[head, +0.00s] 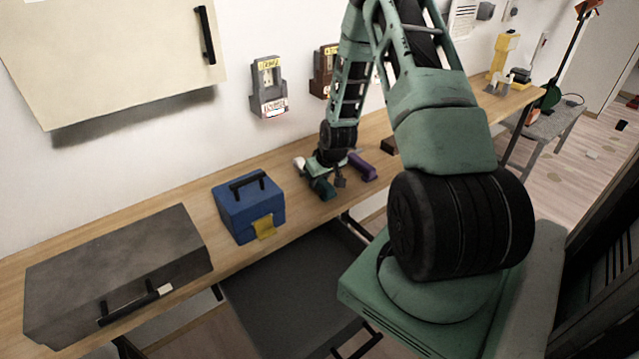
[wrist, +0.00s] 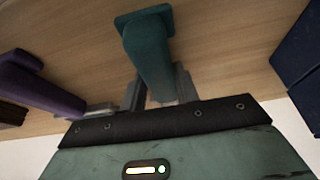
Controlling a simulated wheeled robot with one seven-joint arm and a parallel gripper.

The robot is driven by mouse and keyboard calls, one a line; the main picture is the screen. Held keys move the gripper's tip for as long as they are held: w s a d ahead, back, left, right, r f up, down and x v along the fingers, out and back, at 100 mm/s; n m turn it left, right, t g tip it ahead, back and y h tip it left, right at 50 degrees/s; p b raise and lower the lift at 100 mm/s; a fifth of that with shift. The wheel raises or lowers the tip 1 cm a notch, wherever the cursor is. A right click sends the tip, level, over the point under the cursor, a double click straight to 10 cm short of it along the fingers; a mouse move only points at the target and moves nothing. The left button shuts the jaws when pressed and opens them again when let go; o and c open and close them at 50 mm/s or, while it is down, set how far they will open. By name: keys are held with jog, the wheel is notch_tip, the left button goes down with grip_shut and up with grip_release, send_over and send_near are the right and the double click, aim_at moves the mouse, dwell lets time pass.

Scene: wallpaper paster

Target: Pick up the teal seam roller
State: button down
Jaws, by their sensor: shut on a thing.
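The teal seam roller (wrist: 150,52) is between the jaws of my gripper (wrist: 158,92) in the wrist view, with its wide flat end away from the palm. My gripper is shut on it. In the head view the teal roller (head: 323,188) shows small at the end of my arm, low over the wooden bench. My gripper (head: 325,172) is partly hidden there by my own wrist. I cannot tell whether the roller still touches the bench.
A purple tool (head: 361,166) lies close to the right of my gripper in the head view. A white-ended object (head: 299,163) is just left. A blue toolbox (head: 247,205) and a grey case (head: 120,270) stand further left on the bench (head: 170,197).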

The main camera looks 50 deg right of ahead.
jog(key=shift+r, duration=0.1)
notch_tip(320, 180, up, 10)
jog(key=shift+f+b, duration=0.1)
jog(key=shift+b, duration=0.4)
